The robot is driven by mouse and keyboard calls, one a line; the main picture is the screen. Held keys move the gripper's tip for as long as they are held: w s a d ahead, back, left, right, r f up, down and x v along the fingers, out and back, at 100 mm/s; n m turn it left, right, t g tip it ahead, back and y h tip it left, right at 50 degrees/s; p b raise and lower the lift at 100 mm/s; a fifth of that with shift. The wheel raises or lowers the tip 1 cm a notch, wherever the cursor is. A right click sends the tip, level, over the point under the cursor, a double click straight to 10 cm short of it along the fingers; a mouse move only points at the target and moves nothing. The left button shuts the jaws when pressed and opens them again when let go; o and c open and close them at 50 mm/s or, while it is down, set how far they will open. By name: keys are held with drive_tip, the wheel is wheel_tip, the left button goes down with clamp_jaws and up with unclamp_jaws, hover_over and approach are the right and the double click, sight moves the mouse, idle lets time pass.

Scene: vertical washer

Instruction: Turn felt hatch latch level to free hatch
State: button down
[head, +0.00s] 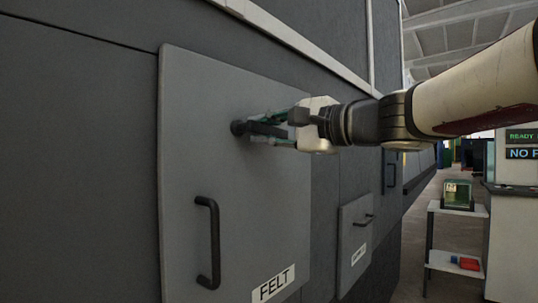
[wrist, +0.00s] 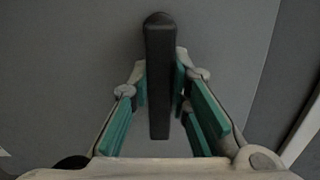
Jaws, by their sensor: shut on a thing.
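The felt hatch (head: 190,100) is a grey panel with a FELT label (head: 274,283) and a black bar handle (head: 208,243). It looks closed against the dark machine front. Its latch is a black lever with a round pivot (head: 238,128), running right from the pivot and nearly level in the head view. My gripper (head: 262,129) is shut on the lever, with a teal-padded finger above and below it. In the wrist view, the latch (wrist: 159,85) lies between the pads of my gripper (wrist: 160,90). The fingers partly hide the lever in the head view.
A smaller hatch with a handle (head: 355,240) is further right on the machine. A shelf cart (head: 458,209) with a green-lit box (head: 458,194) and a cabinet (head: 515,230) stand at the right. Floor between cart and machine is open.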

drive_tip(key=shift+n+b, duration=0.6)
drive_tip(key=shift+b, duration=0.15)
drive_tip(key=shift+r, duration=0.15)
drive_tip(key=c, duration=1.5)
unclamp_jaws()
drive_tip(key=v, duration=1.2)
